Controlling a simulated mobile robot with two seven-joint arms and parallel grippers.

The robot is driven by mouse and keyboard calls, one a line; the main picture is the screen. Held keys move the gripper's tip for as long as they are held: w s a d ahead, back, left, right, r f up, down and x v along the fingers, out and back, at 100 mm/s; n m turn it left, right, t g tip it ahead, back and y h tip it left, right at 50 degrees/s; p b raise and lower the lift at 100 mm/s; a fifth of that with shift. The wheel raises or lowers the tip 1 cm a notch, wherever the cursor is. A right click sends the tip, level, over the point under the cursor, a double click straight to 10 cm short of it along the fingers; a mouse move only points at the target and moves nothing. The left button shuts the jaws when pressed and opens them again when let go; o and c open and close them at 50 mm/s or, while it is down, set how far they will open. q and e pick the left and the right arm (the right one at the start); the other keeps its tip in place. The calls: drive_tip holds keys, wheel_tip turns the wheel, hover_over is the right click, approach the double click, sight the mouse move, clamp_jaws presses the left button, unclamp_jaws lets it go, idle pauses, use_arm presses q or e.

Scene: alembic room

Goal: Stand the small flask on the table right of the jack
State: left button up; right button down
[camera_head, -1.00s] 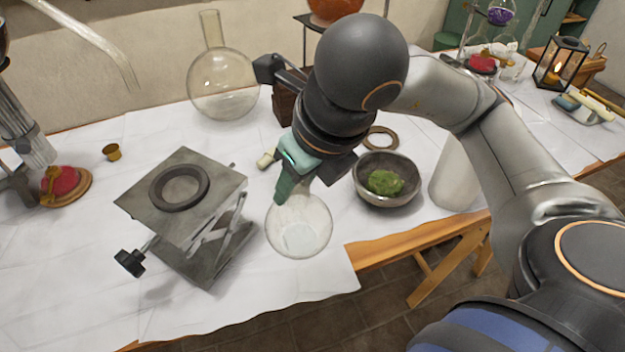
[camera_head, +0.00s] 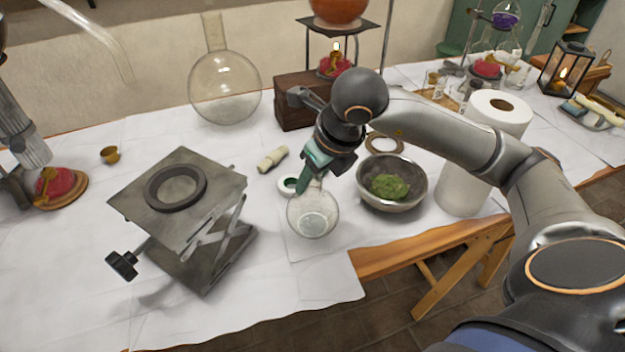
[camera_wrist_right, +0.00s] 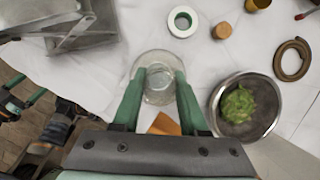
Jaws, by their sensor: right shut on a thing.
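The small clear glass flask (camera_head: 313,212) is in the fingers of my right gripper (camera_head: 311,182), right of the jack in the head view. In the right wrist view, the flask (camera_wrist_right: 160,84) shows between the two green fingers of the gripper (camera_wrist_right: 158,92), which are shut on it. The flask looks upright, at or close above the white table cover; I cannot tell if its base touches. The grey metal jack (camera_head: 215,185) stands to the left with a dark ring (camera_head: 176,187) on its top plate.
A metal bowl with green matter (camera_head: 418,193) stands close right of the flask. A white tape roll (camera_head: 287,186) lies just behind it. A paper roll (camera_head: 465,190) stands further right. A large round flask (camera_head: 225,90) is at the back. The table's front edge (camera_head: 390,258) is near.

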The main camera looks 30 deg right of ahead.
use_arm(q)
drive_tip(key=shift+s+a+f, duration=0.1)
drive_tip(key=shift+s+f, duration=0.1)
drive_tip(key=shift+s, duration=0.15)
use_arm(e)
drive_tip(key=shift+f, duration=0.25)
drive_tip(key=shift+f, duration=0.2)
drive_tip(key=c, duration=0.9)
unclamp_jaws()
drive_tip(key=shift+f+b, duration=0.1)
drive_tip(key=shift+b, duration=0.2)
drive_tip(key=o, duration=0.5)
drive_tip(key=shift+c, duration=0.2)
use_arm(q)
drive_tip(key=shift+w, duration=0.2)
